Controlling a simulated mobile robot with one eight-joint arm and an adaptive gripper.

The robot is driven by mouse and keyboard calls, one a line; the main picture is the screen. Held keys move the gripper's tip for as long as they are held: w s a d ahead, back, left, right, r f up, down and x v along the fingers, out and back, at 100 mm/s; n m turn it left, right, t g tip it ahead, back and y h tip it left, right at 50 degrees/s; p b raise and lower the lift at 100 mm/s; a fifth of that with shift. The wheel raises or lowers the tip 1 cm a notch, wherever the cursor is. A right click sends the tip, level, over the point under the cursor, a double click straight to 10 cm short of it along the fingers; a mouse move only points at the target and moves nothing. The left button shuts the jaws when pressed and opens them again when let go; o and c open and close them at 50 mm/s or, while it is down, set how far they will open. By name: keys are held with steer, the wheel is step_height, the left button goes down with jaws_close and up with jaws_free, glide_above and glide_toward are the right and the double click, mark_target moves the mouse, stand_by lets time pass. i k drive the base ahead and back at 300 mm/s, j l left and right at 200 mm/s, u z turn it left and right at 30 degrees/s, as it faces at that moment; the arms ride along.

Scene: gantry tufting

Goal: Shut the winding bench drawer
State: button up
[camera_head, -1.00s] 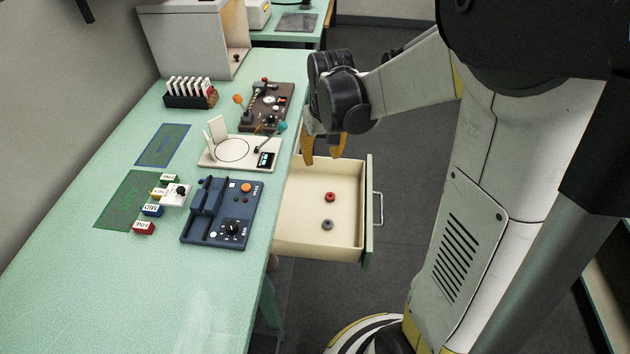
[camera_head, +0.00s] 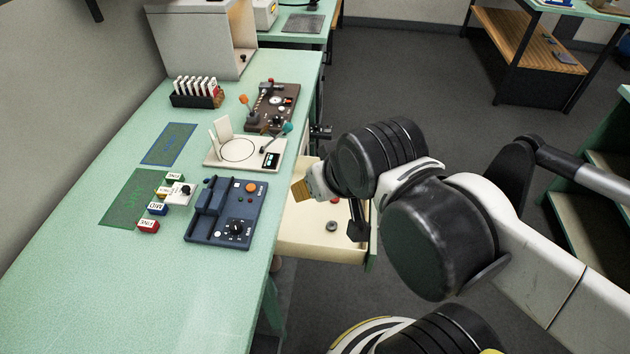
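The winding bench drawer (camera_head: 300,236) is pulled out from the right side of the green bench (camera_head: 130,290). A grey round piece (camera_head: 332,226) and a red one (camera_head: 335,200), mostly covered by my arm, lie inside it. I cannot tell whether the fingers are apart. My wrist and arm hide the drawer's handle and most of its front panel. Whether anything touches the drawer is hidden.
On the bench stand a blue control box (camera_head: 222,225), a white scale-like device (camera_head: 245,152), a brown panel (camera_head: 275,108) and a rack of white cards (camera_head: 196,92). Small labelled blocks (camera_head: 157,208) lie beside a green mat (camera_head: 128,200). Open floor (camera_head: 420,75) lies beyond my arm.

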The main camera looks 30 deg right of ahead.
mark_target(303, 234)
steer(key=k+l, duration=0.2)
steer(key=k+l+z, duration=0.1)
steer(key=l, duration=0.3)
steer(key=k+l, duration=0.25)
steer(key=i+j+z, duration=0.15)
steer(key=z, duration=0.35)
steer(key=i+j+z, duration=0.25)
steer(key=z, duration=0.2)
